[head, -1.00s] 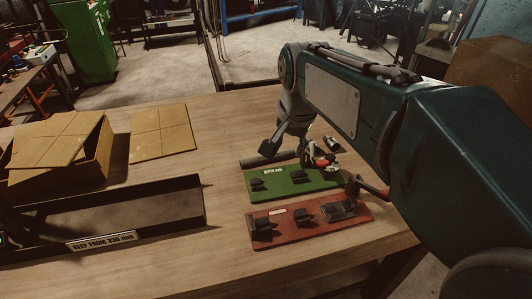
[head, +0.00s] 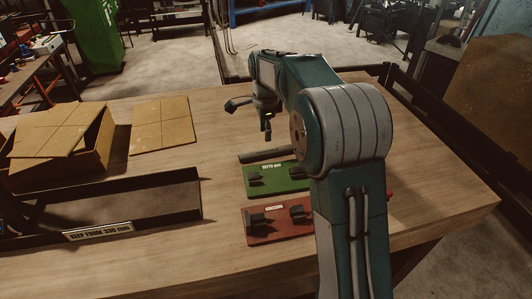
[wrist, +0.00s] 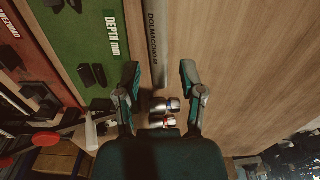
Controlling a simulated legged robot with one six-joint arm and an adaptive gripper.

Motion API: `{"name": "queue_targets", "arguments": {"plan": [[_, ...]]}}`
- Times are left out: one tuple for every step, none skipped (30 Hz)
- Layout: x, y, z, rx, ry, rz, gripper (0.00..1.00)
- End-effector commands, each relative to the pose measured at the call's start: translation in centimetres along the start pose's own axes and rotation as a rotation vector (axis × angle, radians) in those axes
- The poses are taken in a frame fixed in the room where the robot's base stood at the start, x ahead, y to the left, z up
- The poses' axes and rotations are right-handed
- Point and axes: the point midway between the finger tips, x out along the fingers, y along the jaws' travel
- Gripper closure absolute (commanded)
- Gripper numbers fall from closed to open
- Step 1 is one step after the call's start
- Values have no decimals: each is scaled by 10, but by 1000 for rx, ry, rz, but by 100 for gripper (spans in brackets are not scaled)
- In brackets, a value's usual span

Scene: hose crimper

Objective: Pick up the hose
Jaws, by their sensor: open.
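The hose (head: 267,155) is a dark grey cylinder lying on the wooden table just behind the green board. In the wrist view the hose (wrist: 156,40) is a grey tube with printed lettering, running from the top edge towards the space between my fingers. My gripper (wrist: 159,72) is open and empty, with one finger on each side of the hose's line. In the head view my gripper (head: 267,128) hangs above the table over the hose, with a visible gap. Two shiny metal fittings (wrist: 165,112) show between the fingers, partly hidden by my gripper body.
A green board (head: 282,181) with dark blocks and a red board (head: 275,222) lie in front of the hose. An open cardboard box (head: 85,160), a flat cardboard piece (head: 160,125) and a black-framed tray (head: 190,217) stand left. The table between is clear.

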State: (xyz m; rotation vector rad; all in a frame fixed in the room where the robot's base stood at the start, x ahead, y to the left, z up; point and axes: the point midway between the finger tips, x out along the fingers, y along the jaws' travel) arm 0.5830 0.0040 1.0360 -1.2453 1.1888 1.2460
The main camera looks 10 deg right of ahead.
Motion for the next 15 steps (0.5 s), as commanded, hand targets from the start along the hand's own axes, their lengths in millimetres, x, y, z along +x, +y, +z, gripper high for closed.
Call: {"name": "queue_targets", "arguments": {"plan": [[8, 0, -1, 1, 0, 2, 49], [12, 0, -1, 0, 0, 2, 49], [16, 0, -1, 0, 0, 1, 49], [19, 0, -1, 0, 0, 1, 49], [20, 0, -1, 0, -1, 0, 49], [23, 0, -1, 0, -1, -1, 49], [25, 0, -1, 0, -1, 0, 49], [28, 1, -1, 0, -1, 1, 49], [34, 1, -1, 0, -1, 3, 49], [38, 2, 0, 0, -1, 2, 49], [44, 2, 1, -1, -1, 2, 49], [50, 2, 2, -1, -1, 3, 49], [55, 2, 2, -1, 0, 2, 49], [59, 2, 2, -1, 0, 2, 49], [64, 2, 2, -1, 0, 1, 49]]}}
